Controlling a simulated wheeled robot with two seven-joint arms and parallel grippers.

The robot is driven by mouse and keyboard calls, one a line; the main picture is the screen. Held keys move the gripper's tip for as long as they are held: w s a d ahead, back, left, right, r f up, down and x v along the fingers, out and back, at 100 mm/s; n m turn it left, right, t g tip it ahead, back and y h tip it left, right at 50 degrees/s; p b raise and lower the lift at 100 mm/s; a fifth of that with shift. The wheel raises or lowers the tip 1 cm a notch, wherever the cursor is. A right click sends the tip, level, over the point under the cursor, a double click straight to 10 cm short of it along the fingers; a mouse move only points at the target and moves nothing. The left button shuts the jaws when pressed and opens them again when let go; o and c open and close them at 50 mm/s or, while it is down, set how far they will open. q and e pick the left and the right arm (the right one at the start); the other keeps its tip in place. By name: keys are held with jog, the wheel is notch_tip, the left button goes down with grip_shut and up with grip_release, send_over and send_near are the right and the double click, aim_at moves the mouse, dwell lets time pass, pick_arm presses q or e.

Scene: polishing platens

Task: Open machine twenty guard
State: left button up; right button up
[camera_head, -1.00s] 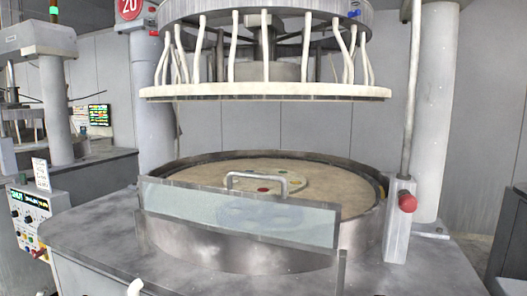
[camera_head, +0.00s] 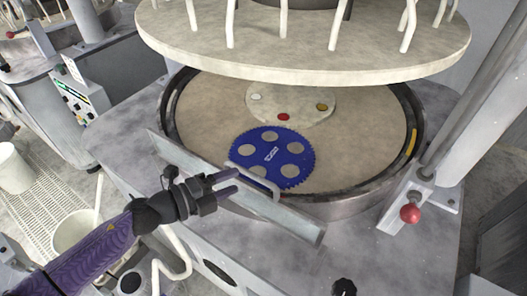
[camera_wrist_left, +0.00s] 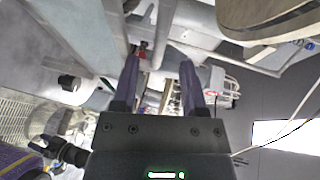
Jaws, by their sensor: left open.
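The guard (camera_head: 300,224) is a pale upright panel in a metal frame along the front rim of the round polishing platen (camera_head: 345,150). It looks closed. Its grey bar handle (camera_head: 268,187) stands near the top edge. My left gripper (camera_head: 234,181) is open, with its two purple fingers pointing right at the handle's left end. I cannot tell whether they touch or straddle it. In the left wrist view the open fingers (camera_wrist_left: 160,65) have a visible gap. A purple sleeve and dark part of my other arm show at that view's lower left; its jaws are unclear.
A blue toothed disc (camera_head: 272,157) with holes and a pale disc (camera_head: 290,104) lie on the platen. A large upper plate (camera_head: 300,50) hangs above. A red knob (camera_head: 410,213) is at the right. A bucket (camera_head: 78,236) stands at the lower left.

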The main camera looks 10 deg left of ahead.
pick_arm(q)
jog(key=x, duration=0.7)
jog(key=shift+p, duration=0.3)
jog(key=shift+w+d+f, duration=0.1)
jog(key=shift+w, duration=0.05)
grip_shut()
dwell(0.8)
